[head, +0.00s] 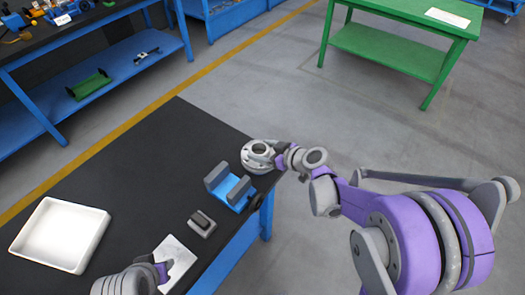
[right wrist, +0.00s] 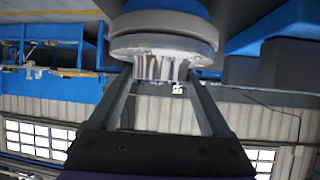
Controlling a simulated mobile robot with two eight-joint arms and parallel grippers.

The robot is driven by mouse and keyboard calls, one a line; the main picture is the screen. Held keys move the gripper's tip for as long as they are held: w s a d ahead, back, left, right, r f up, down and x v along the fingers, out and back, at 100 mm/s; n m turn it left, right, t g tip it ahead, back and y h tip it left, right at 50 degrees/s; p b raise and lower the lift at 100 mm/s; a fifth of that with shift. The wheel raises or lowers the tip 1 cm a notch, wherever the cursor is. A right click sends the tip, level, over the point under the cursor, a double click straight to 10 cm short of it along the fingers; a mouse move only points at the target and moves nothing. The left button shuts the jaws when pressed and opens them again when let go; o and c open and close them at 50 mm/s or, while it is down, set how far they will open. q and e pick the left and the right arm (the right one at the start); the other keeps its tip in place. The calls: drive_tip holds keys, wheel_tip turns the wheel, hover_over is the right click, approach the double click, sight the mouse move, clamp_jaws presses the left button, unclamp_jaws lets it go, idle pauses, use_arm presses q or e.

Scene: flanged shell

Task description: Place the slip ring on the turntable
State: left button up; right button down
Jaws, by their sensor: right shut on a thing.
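The slip ring (right wrist: 160,64), a silver flanged piece, is between the two fingertips of my right gripper (right wrist: 165,80) in the right wrist view. My right gripper (head: 279,154) is shut on it at the table's far right corner in the head view. A round grey disc with a blue part, seemingly the turntable (right wrist: 163,22), is right against the ring's flange. In the head view the two overlap as one round silver stack (head: 258,152). I cannot tell whether they touch. My left gripper (head: 160,270) is at the bottom edge, its fingers mostly hidden.
A blue block with grey jaws (head: 229,187) stands just left of the ring. A small grey box (head: 202,224), a light plate (head: 176,262) and a white tray (head: 62,236) lie on the dark tabletop (head: 130,165). A green table (head: 390,50) stands beyond open floor.

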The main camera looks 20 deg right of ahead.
drive_tip(key=shift+f, duration=0.1)
unclamp_jaws()
drive_tip(key=p+v, duration=0.1)
drive_tip(key=v, duration=1.1)
drive_tip(key=s+a+f+m+g+h, duration=0.1)
drive_tip(key=s+f+m+g+h, duration=0.1)
drive_tip(key=s, duration=0.7)
drive_tip(key=s+a+f+m+g+h, duration=0.2)
drive_tip(key=s+m+g+h, duration=0.1)
drive_tip(key=s, duration=0.6)
drive_tip(key=shift+f+m+h, duration=0.15)
drive_tip(key=shift+m+h, duration=0.55)
drive_tip(key=shift+s+a, duration=0.1)
